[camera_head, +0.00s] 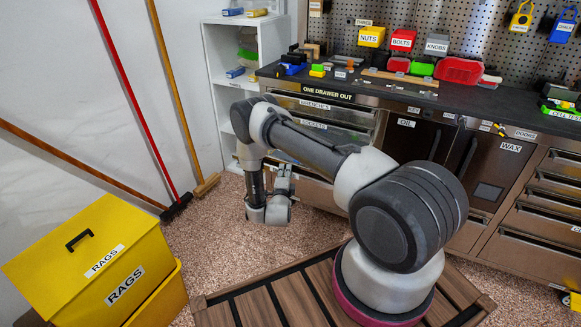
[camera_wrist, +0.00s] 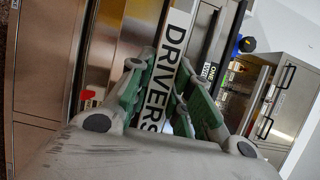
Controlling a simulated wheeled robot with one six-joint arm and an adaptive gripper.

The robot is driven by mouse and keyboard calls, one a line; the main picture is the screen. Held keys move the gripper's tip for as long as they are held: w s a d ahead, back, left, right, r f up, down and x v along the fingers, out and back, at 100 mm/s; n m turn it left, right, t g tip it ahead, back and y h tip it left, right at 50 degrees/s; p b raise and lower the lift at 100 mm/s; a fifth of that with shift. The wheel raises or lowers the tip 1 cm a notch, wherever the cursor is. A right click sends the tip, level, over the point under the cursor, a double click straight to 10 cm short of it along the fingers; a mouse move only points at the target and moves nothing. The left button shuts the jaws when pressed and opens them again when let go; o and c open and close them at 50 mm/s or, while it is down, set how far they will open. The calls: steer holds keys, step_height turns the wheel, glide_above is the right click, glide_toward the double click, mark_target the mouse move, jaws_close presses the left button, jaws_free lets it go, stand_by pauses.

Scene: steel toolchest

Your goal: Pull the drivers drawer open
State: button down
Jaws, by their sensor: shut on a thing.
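The drivers drawer shows in the wrist view by its white DRIVERS label (camera_wrist: 176,40), which runs along a steel front seen steeply tilted. My gripper (camera_wrist: 166,60) has its green-grey fingers on either side of the labelled edge, closed on the drawer's handle; the handle itself is mostly hidden between them. In the camera_head view my gripper (camera_head: 284,178) is low at the left front of the steel toolchest (camera_head: 330,117). My arm hides the drivers drawer there. How far the drawer stands out cannot be told.
WRENCHES (camera_head: 315,104) and SOCKETS (camera_head: 313,124) drawers sit above my gripper. A white shelf unit (camera_head: 213,60) stands left of the chest. A yellow RAGS bin (camera_head: 100,255) and leaning broom poles (camera_head: 135,90) are at the left. Speckled floor (camera_head: 215,225) lies clear between.

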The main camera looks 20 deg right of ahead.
steer(key=shift+s+a, duration=0.55)
steer(key=shift+a, duration=0.2)
steer(key=c, duration=1.3)
jaws_free()
steer(key=v, duration=1.2)
